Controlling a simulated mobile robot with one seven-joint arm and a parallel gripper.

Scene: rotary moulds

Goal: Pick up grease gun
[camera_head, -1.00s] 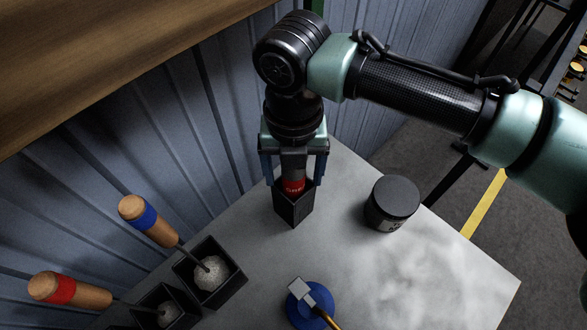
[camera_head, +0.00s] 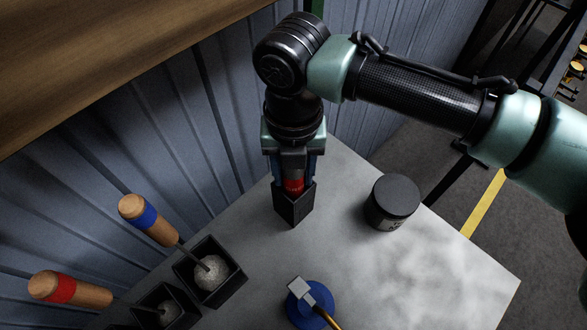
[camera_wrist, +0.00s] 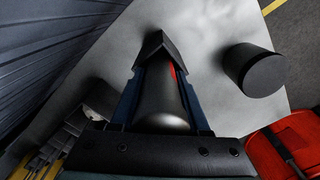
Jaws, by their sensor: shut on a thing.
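The grease gun (camera_head: 293,185) stands upright in a black square holder (camera_head: 294,208) on the table. A red band shows on it, with a dark grey body above. My gripper (camera_head: 293,172) points down over the holder and is shut on the grease gun, one blue finger on each side. In the wrist view the grease gun (camera_wrist: 163,100) lies between the two blue fingers, with the holder (camera_wrist: 158,48) beyond its end. The lower part of the grease gun is hidden inside the holder.
A dark lidded jar (camera_head: 392,203) stands right of the holder. A blue round item (camera_head: 311,303) is at the front. Two wooden-handled brushes (camera_head: 148,219) (camera_head: 70,290) lean in black boxes (camera_head: 230,294) at left. A corrugated wall (camera_head: 130,150) runs close behind. The table's right side is clear.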

